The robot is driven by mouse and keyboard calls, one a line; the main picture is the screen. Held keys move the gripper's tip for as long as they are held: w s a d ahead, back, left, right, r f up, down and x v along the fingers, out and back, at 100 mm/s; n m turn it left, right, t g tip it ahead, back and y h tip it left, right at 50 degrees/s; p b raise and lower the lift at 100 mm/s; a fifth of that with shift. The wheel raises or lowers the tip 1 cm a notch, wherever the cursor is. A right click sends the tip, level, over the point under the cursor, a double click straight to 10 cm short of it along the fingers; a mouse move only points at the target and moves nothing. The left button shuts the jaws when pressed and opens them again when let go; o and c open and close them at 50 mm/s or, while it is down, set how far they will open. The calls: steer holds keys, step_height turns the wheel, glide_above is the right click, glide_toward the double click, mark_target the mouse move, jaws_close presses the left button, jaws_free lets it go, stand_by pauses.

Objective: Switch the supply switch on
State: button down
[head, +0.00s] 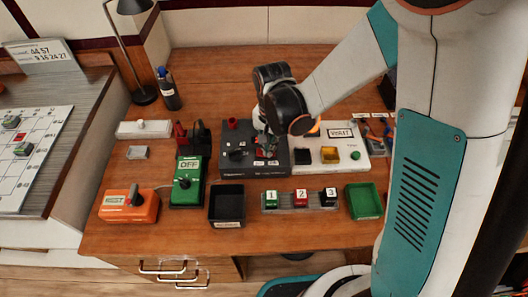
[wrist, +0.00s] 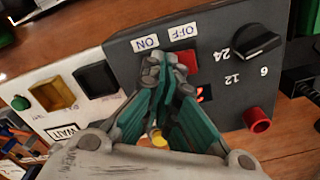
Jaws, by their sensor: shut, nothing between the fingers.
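A dark supply box (wrist: 220,90) carries an ON label (wrist: 146,43), an OFF label (wrist: 183,32) and a red switch (wrist: 187,62) beside them. In the head view the box (head: 240,137) stands near the middle of the desk. My gripper (wrist: 168,72) is shut and empty, its fingertips at the red switch on the ON-label side. They hide part of the switch, and I cannot tell whether they touch it or which way it is tipped. In the head view my gripper (head: 267,148) is over the right part of the box.
The box also has a black knob (wrist: 257,42) and a red post (wrist: 257,119). A white panel (head: 340,153) with black, yellow and green buttons adjoins it. A green OFF box (head: 188,190), a black tray (head: 226,212) and numbered blocks (head: 300,198) stand in front.

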steer(key=shift+r+p, duration=2.4)
steer(key=shift+r, duration=1.1)
